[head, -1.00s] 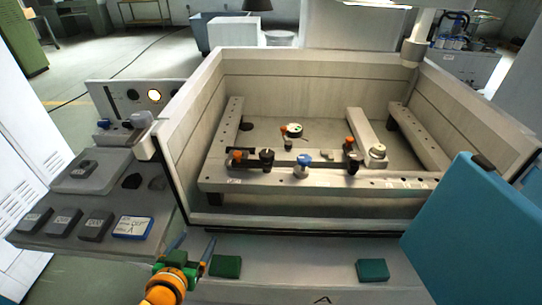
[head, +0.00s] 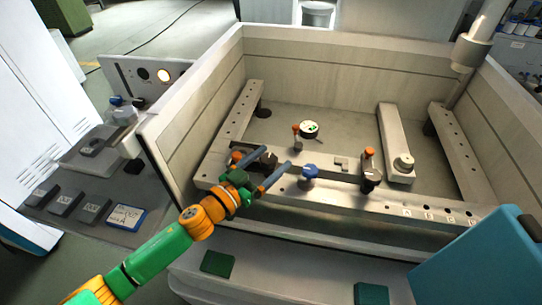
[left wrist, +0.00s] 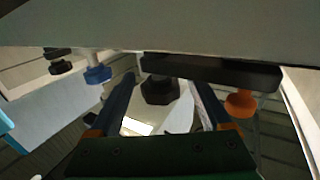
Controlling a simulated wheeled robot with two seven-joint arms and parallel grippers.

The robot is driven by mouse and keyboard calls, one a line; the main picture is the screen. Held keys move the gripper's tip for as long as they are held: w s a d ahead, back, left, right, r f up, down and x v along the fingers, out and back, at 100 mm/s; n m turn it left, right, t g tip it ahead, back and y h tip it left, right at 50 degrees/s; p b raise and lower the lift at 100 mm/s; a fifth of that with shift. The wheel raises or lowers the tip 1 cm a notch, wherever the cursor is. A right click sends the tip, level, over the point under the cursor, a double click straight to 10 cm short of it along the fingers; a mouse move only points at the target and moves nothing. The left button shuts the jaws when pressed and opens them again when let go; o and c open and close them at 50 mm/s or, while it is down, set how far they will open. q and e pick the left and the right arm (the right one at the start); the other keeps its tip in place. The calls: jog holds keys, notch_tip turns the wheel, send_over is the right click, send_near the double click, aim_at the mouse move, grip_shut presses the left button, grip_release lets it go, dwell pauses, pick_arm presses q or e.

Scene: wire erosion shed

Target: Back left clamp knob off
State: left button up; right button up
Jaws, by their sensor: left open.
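The left clamp on the front rail (head: 330,192) has a black knob (head: 268,159) and an orange-topped screw (head: 237,156). My left gripper (head: 277,156) is open, with its two blue fingers reaching over the rail on either side of the black knob. In the left wrist view the black knob (left wrist: 160,90) sits between the open fingers (left wrist: 161,82), under a dark clamp bar (left wrist: 215,70). The orange screw head (left wrist: 240,103) is outside the fingers. Whether a finger touches the knob I cannot tell. My right gripper is not in view.
A blue knob (head: 310,171) stands just right of my gripper. The right clamp (head: 369,172) is farther along the rail. A round dial gauge (head: 309,128) is behind. The tank wall (head: 170,160) rises at left, and a teal panel (head: 480,268) fills the lower right.

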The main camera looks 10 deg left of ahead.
pick_arm(q)
jog(key=shift+w+d, duration=0.1)
jog(key=shift+w, duration=0.1)
jog(key=shift+s+a+r, duration=0.1)
jog(key=shift+s+a, duration=0.1)
jog(key=shift+s, duration=0.15)
jog(key=shift+c, duration=1.2)
grip_shut()
